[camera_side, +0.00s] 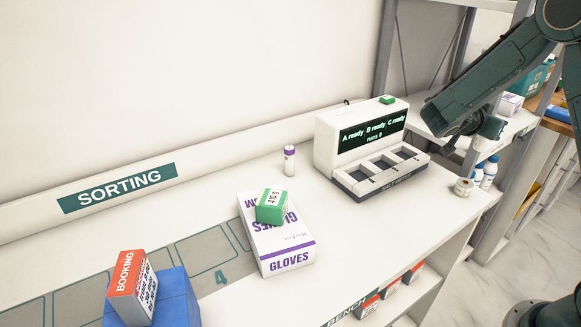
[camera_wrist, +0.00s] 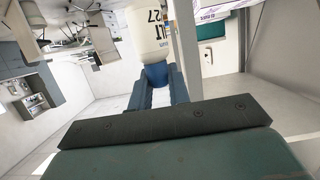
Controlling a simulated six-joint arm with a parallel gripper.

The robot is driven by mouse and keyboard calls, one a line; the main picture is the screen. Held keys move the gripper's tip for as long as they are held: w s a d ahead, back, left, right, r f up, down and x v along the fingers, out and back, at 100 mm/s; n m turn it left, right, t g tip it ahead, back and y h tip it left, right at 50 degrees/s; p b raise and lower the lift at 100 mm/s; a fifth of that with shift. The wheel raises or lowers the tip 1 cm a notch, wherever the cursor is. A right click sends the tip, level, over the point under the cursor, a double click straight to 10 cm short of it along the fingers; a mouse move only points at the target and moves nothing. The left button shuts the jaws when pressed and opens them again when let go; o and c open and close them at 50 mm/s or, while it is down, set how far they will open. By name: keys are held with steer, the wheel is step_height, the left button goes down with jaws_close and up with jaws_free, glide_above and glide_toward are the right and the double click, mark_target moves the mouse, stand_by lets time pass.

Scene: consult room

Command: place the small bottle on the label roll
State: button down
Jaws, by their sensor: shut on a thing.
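The small bottle (camera_wrist: 152,35), white with dark print and a blue cap, fills the top middle of the wrist view. My gripper (camera_wrist: 157,76) is shut on it at the cap end. In the side view my gripper (camera_side: 480,145) hangs at the right, near the bench's right end.
A purple-capped bottle (camera_side: 289,161) and a gloves box (camera_side: 278,258) with a green box (camera_side: 271,206) on top are farther left. A shelf rack (camera_side: 520,122) stands behind at right.

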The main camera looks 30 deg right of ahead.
mark_target(477, 147)
step_height(477, 147, down, 7)
steer(key=shift+r, duration=0.15)
steer(key=shift+f, duration=1.9)
steer(key=shift+f, duration=0.1)
steer(key=c, duration=1.3)
jaws_free()
steer(key=v, duration=1.2)
